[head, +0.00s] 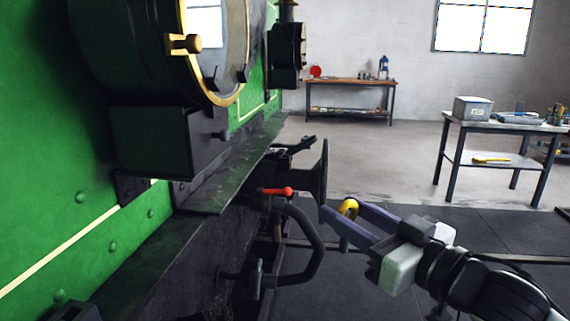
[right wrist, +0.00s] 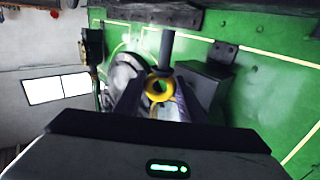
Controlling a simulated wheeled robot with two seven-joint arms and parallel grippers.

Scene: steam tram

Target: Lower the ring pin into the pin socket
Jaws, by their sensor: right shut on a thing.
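My right gripper (head: 343,210) is to the right of the tram's front end, its two fingers pointing left. It is shut on the ring pin, whose yellow ring (head: 349,207) shows between the fingers. In the right wrist view the ring (right wrist: 158,87) sits between the fingertips, with a dark grey shaft (right wrist: 167,48) reaching away from it. The pin is held in the air, just right of the dark round buffer (head: 320,175). I cannot make out the pin socket clearly. My left gripper is not in view.
The green tram (head: 100,200) fills the left. A red-knobbed lever (head: 277,191) and a curved black hose (head: 316,250) stick out near the buffer. A workbench (head: 350,82) and a side table (head: 505,122) stand farther back, with clear floor between.

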